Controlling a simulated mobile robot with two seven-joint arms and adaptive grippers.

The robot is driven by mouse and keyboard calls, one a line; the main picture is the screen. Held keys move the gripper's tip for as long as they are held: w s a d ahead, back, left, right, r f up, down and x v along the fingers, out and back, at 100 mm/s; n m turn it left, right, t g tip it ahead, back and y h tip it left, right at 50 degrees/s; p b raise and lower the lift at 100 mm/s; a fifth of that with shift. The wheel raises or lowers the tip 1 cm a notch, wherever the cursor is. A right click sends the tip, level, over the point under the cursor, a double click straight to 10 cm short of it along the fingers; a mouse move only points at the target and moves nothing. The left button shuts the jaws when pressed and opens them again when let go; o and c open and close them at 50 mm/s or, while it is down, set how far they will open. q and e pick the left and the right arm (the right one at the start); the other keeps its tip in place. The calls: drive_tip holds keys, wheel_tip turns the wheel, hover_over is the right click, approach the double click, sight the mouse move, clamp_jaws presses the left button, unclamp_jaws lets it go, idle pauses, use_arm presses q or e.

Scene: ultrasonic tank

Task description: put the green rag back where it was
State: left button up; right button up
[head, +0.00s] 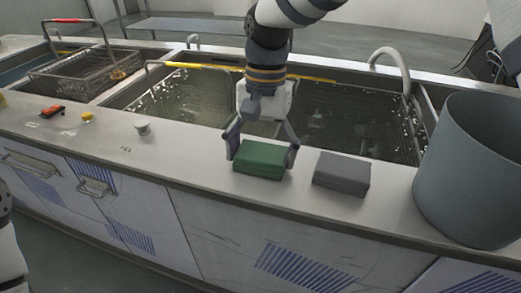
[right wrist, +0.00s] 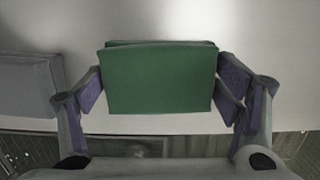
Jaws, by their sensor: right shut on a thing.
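The green rag (head: 261,159) is a folded block at the front ledge of the tank counter, in the middle of the head view. My right gripper (head: 262,155) comes down from above and is shut on the rag, one finger at each side. In the right wrist view the green rag (right wrist: 160,78) fills the space between the purple-padded fingers of the right gripper (right wrist: 161,85). I cannot tell whether the rag touches the ledge. My left gripper is not in view; only a piece of my arm shows at the lower left of the head view.
A grey folded block (head: 341,174) lies on the ledge just right of the rag. A large grey bin (head: 470,170) stands at the right. Water-filled basins lie behind the ledge, with a wire basket (head: 85,75) at the left. A small white knob (head: 143,127) stands on the ledge.

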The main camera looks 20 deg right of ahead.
sight(264, 146)
drive_tip(key=shift+r, duration=0.1)
drive_tip(key=o, duration=1)
drive_tip(key=shift+o, duration=0.2)
wheel_tip(264, 146, up, 12)
drive_tip(key=w, duration=0.1)
drive_tip(key=shift+w+d, duration=0.25)
drive_tip(key=shift+d, duration=0.2)
